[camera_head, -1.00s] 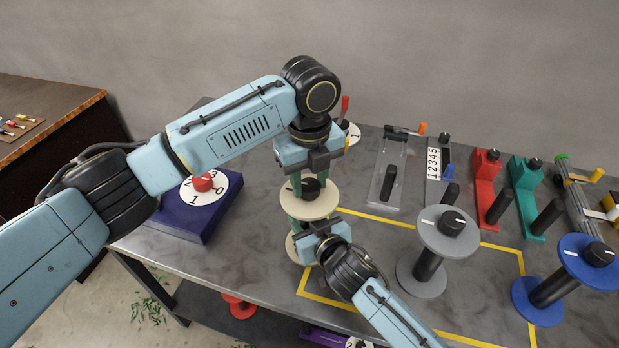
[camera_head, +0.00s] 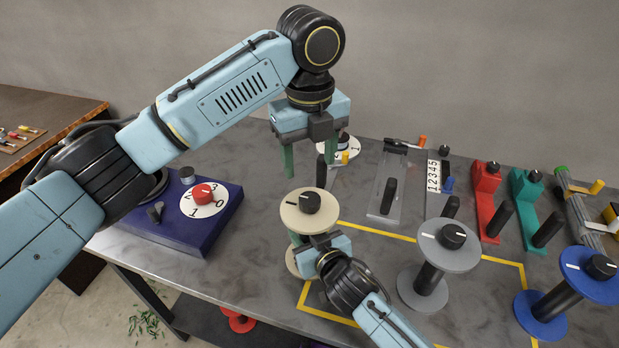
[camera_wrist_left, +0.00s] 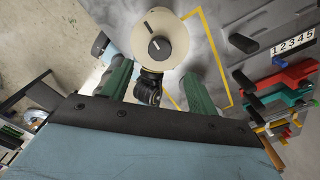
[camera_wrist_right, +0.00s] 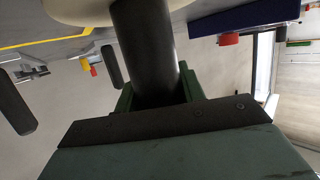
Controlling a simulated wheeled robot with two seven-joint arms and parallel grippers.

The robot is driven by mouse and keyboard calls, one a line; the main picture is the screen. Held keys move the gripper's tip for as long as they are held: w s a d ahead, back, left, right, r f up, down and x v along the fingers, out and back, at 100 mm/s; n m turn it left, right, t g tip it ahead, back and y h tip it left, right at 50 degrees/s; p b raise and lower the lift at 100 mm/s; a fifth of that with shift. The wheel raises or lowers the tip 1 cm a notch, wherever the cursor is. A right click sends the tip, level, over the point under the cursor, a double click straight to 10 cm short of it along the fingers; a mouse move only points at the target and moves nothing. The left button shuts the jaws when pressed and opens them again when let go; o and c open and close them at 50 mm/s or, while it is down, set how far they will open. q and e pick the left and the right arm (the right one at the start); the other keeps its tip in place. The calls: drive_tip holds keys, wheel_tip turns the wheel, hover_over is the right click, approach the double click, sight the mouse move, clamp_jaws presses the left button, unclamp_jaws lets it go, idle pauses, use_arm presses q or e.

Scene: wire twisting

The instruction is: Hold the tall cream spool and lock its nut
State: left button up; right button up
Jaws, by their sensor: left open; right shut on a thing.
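The cream spool (camera_head: 294,213) stands upright near the yellow-taped area, with a black nut (camera_head: 310,202) on its top flange. A white mark on the nut points to the left in the head view. My left gripper (camera_head: 309,160) is open and empty, above and behind the nut, clear of it. In the left wrist view the nut (camera_wrist_left: 160,46) shows beyond the fingertips. My right gripper is low at the front of the spool, shut on its dark shaft (camera_wrist_right: 145,45) in the right wrist view; the flanges partly hide its fingers in the head view.
A grey spool (camera_head: 428,268) and a blue spool (camera_head: 548,290) stand to the right. A purple box with a numbered dial (camera_head: 210,210) is at left. Red (camera_head: 487,200) and teal (camera_head: 527,197) fixtures line the back right.

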use_arm(q)
drive_tip(key=shift+r, duration=1.6)
use_arm(e)
drive_tip(key=shift+f, duration=0.1)
drive_tip(key=o, duration=1.3)
drive_tip(key=shift+c, duration=0.2)
drive_tip(key=shift+s, duration=0.1)
